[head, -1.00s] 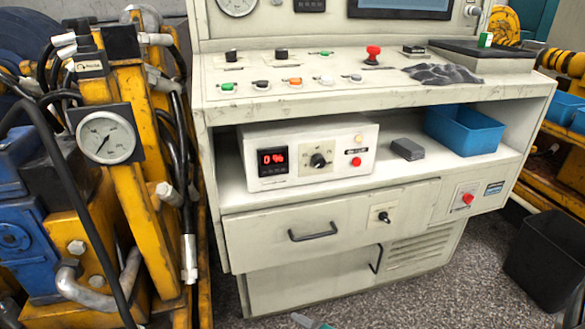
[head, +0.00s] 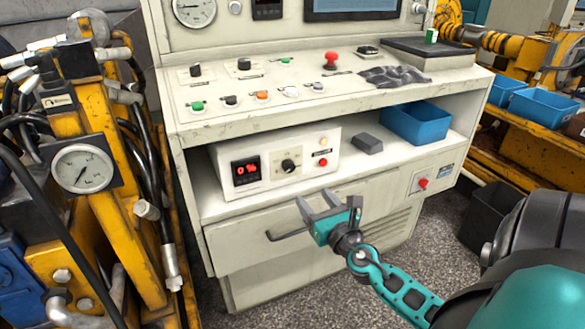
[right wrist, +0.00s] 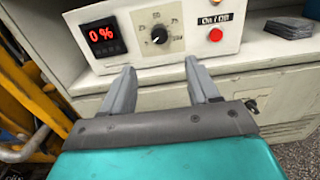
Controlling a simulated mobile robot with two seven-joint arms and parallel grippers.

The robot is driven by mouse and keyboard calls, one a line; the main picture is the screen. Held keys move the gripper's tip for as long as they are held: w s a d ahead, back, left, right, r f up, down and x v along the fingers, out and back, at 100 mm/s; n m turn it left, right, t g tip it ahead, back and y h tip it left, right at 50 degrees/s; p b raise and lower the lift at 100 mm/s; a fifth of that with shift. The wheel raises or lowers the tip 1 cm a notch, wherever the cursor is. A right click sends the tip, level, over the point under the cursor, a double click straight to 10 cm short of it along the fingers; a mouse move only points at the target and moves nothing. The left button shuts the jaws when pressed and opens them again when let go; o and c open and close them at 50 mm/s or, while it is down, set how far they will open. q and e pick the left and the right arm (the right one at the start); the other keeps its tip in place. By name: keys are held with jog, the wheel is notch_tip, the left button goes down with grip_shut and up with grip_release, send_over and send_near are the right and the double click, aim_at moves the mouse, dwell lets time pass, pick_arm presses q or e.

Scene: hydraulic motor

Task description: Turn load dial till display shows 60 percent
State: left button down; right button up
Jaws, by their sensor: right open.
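The load dial (head: 288,166) is a black knob on the white control box (head: 230,190), which sits on the console's shelf. The display (head: 246,172) left of the dial reads 0 % in red. In the right wrist view, the dial (right wrist: 159,36) stands on a marked scale, with the display (right wrist: 103,37) to its left. My right gripper (head: 329,199) is open and empty, in front of the drawer, below and right of the dial. In the right wrist view its two fingers (right wrist: 159,84) point at the box, apart from the dial. My left gripper is not in view.
A red On/Off button (right wrist: 215,35) is right of the dial. The drawer handle (head: 286,235) projects below the shelf. Yellow machinery with a gauge (head: 83,169) stands at left.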

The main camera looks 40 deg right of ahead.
aim_at(290, 169)
jog(key=x, duration=1.1)
jog(key=shift+w+f+b, duration=0.1)
jog(key=shift+w+b, duration=0.05)
jog(key=shift+b, duration=0.15)
jog(key=shift+x, duration=0.8)
jog(key=c, duration=1)
jog(key=shift+c, duration=0.2)
